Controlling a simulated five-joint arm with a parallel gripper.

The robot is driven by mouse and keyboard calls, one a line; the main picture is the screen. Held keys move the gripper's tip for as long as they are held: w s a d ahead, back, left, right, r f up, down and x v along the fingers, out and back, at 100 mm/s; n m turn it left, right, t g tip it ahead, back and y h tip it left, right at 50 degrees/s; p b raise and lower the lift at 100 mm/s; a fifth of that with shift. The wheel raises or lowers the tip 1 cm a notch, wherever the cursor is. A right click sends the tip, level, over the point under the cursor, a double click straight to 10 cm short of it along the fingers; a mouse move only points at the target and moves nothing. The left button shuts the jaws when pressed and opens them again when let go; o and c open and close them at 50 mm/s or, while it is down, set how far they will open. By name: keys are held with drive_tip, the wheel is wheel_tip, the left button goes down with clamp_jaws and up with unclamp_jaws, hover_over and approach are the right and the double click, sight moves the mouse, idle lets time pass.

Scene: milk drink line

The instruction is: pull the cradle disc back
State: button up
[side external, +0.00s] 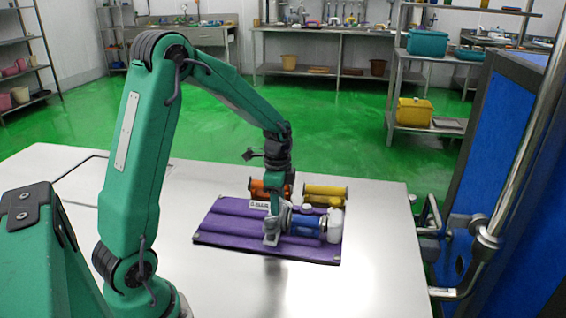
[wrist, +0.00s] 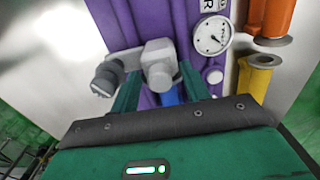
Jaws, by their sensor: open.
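A purple ridged cradle (side external: 225,228) lies on the metal table. A blue cylinder (side external: 306,224) lies along it, with a pale disc (side external: 287,218) at its left end and a white rounded part (side external: 335,226) at its right. My gripper (side external: 271,239) points down just left of that disc, low over the cradle. I cannot tell whether it touches the disc. A bit of blue (wrist: 170,95) shows between the fingers, partly hidden by my gripper.
An orange spool (side external: 268,186) and a yellow spool (side external: 327,194) lie behind the cylinder. A round white dial (wrist: 213,35) sits right of my gripper in the wrist view. The table (side external: 370,270) is clear in front and at right. A blue cabinet (side external: 503,150) with metal pipes stands at right.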

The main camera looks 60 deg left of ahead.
clamp_jaws()
drive_tip(key=s+a, duration=0.9)
drive_tip(key=shift+s+a, duration=0.25)
idle(0.4)
unclamp_jaws()
wheel_tip(320, 180, up, 8)
idle(0.7)
